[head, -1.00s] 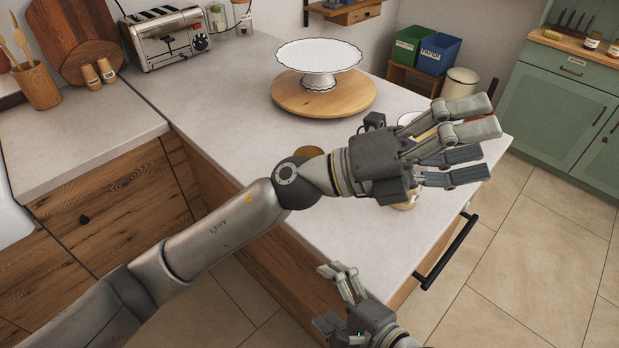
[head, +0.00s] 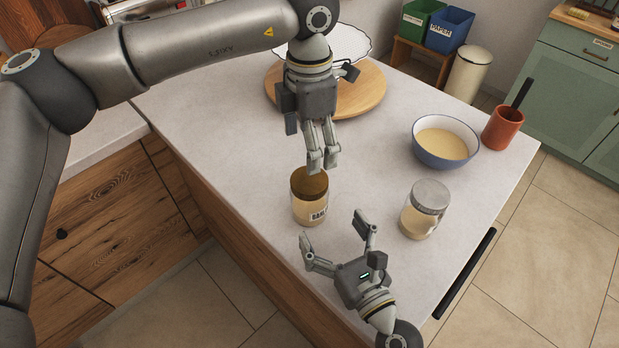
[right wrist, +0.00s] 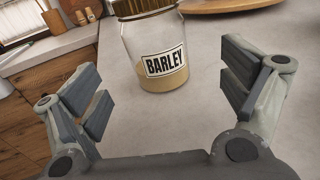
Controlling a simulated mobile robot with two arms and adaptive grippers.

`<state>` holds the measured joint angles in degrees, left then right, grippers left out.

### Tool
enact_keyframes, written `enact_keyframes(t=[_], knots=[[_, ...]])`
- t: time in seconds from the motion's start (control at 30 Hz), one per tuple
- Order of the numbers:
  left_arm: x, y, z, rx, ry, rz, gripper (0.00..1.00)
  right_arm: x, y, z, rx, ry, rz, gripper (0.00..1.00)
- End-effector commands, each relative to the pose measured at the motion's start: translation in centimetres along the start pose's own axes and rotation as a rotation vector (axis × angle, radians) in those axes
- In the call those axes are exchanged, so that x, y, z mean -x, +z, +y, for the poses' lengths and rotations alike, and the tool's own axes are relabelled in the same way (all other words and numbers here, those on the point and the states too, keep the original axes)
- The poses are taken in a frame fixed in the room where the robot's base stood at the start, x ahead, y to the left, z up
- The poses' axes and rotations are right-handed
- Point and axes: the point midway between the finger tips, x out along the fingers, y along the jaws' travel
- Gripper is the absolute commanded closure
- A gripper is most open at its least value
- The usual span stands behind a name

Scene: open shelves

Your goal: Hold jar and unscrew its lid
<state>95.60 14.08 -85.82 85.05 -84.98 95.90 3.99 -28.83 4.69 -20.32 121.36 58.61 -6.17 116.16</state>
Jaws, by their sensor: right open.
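The jar labelled BARLEY (head: 311,207) stands upright on the counter, with pale grain inside and a gold-brown lid (head: 309,182) on top. In the right wrist view the jar (right wrist: 156,45) stands ahead, between the spread fingers, with its top cut off by the frame. My right gripper (head: 333,228) is open and empty, just in front of the jar and apart from it. My left gripper (head: 322,160) points down above and slightly right of the lid. Its visible fingertips are close together, but whether it is open is unclear. It holds nothing visible.
A blue bowl (head: 443,157) and a terracotta cup (head: 503,128) are farther right. A wooden board (head: 365,97) with a white cake stand lies behind my left gripper. The counter's middle is clear.

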Motion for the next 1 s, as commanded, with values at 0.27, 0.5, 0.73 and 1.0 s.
enact_keyframes(t=[0.27,0.5,0.73,1.0], knots=[[0.1,-0.1,0.0,0.0,0.003,0.003,0.18,-3.2,0.1,0.0,-0.005,-0.002,-0.003,0.06],[0.1,0.0,0.0,0.0,0.002,0.002,0.18,-7.5,0.1,0.0,-0.002,-0.001,-0.002,0.06],[0.1,0.0,0.0,-0.001,0.001,0.001,0.18,-10.2,0.0,0.0,-0.001,-0.001,0.0,0.06],[0.1,0.0,0.0,-0.001,0.001,0.001,0.18,-10.7,0.0,0.0,0.0,-0.001,0.002,0.06]])
